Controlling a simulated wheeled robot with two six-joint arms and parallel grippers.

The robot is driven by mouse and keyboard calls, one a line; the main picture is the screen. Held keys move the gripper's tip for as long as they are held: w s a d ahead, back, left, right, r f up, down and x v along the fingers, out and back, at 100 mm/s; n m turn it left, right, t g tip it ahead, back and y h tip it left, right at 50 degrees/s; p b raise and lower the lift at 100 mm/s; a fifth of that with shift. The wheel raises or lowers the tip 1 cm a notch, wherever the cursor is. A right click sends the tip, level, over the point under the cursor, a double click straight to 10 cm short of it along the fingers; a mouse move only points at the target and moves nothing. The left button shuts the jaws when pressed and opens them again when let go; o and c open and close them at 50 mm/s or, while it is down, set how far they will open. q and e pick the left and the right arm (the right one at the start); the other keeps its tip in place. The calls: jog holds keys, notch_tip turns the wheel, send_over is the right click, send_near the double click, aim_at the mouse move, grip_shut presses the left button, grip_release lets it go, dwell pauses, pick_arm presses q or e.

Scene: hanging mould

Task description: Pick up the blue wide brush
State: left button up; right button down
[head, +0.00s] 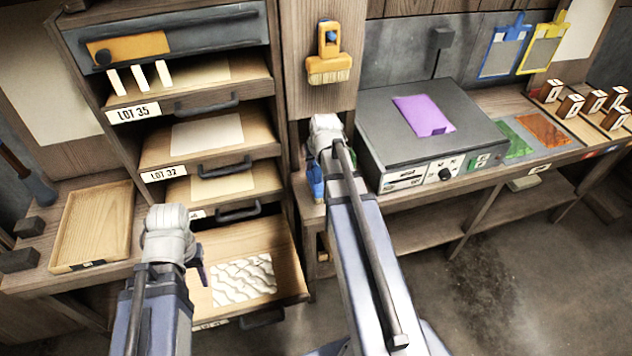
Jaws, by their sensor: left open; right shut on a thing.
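The blue wide brush (315,182) shows only in part, as a blue shape at the post below the yellow brush. My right arm and wrist cover the rest of it. My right gripper (318,162) is shut on it, its fingers mostly hidden behind the wrist. My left gripper (200,264) is open and empty above the lowest pulled-out drawer (283,255), with its fingers partly hidden by its wrist.
A yellow brush (329,62) hangs on the wooden post. A grey machine with a purple sheet (424,115) stands on the bench to the right. Drawers (205,140) stick out at the left. An empty wooden tray (92,225) lies far left.

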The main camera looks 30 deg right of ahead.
dwell(0.7)
notch_tip(320, 180, up, 10)
jog(key=p, duration=1)
jog(key=c, duration=1.1)
grip_release()
jog(key=shift+c, duration=0.2)
grip_shut()
jog(key=shift+f, duration=0.1)
